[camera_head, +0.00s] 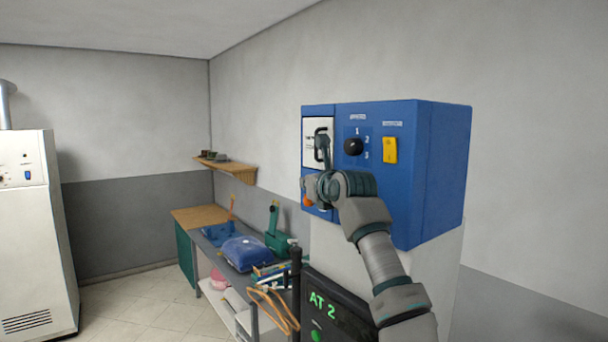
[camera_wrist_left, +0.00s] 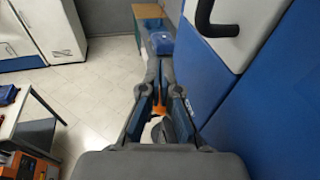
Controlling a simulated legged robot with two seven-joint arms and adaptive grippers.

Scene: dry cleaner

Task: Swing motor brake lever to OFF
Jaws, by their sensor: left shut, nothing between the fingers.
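A blue control cabinet (camera_head: 448,165) hangs on the wall at the right. Its front has a white panel (camera_head: 309,142) with a black handle (camera_head: 322,145), a black knob (camera_head: 353,147) beside the numbers 1, 2, 3, and a yellow switch (camera_head: 390,150). I cannot tell for sure which part is the motor brake lever. My left gripper (camera_head: 308,188) is shut and empty, just below the handle at the cabinet's lower left. An orange part (camera_head: 308,201) shows just below the gripper. The left wrist view shows the fingers (camera_wrist_left: 156,78) and the black handle (camera_wrist_left: 217,24) at upper right, apart from them.
A work table with a blue bundle (camera_head: 245,253) and a green tool (camera_head: 276,236) stands behind and below. A dark AT 2 display (camera_head: 335,312) is under the cabinet. A wooden shelf (camera_head: 232,169) is on the wall. A white machine (camera_head: 35,230) stands left; the tiled floor between is clear.

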